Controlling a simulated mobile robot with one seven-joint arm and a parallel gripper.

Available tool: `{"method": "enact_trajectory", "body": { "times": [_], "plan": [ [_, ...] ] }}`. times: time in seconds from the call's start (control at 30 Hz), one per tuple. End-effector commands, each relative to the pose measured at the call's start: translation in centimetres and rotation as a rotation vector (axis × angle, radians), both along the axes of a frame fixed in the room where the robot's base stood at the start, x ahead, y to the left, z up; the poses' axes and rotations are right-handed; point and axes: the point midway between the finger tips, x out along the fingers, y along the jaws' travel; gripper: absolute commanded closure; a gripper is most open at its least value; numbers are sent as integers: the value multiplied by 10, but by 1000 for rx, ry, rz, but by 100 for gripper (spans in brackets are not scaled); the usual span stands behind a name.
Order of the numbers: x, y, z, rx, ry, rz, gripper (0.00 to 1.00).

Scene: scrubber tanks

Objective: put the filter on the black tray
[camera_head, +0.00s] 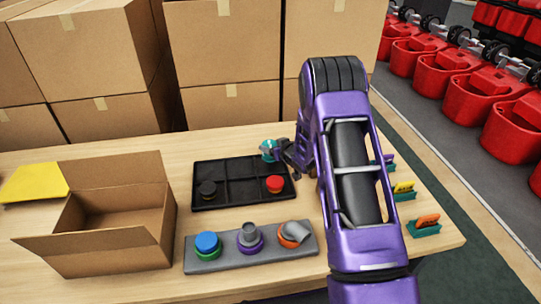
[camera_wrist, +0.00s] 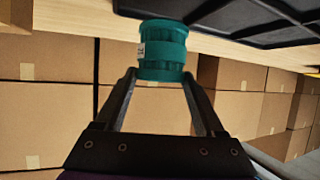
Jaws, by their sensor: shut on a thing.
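The filter is a teal ribbed cylinder with a small white label (camera_wrist: 162,50). It also shows in the head view (camera_head: 268,150), small and partly hidden by my gripper. My gripper (camera_wrist: 160,78) is shut on the filter, with one dark finger on each side of it. In the head view my gripper (camera_head: 280,151) is at the far right corner of the black tray (camera_head: 238,189). The tray is flat and divided into compartments. The height of the filter over the table is unclear.
An open cardboard box (camera_head: 110,205) stands left of the tray. A grey holder (camera_head: 215,262) with blue, purple and orange fittings lies in front. Coloured pieces in teal holders (camera_head: 424,228) line the right edge. Stacked cartons (camera_head: 232,60) close off the back.

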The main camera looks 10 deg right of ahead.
Motion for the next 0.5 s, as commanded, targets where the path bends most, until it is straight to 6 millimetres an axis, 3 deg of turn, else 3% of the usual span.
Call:
{"method": "enact_trajectory", "body": {
  "times": [0.2, 0.5],
  "plan": [
    [0, 0, -31, -1, 2, -1, 83],
    [0, 0, -33, 0, 0, -1, 83]
  ]
}}
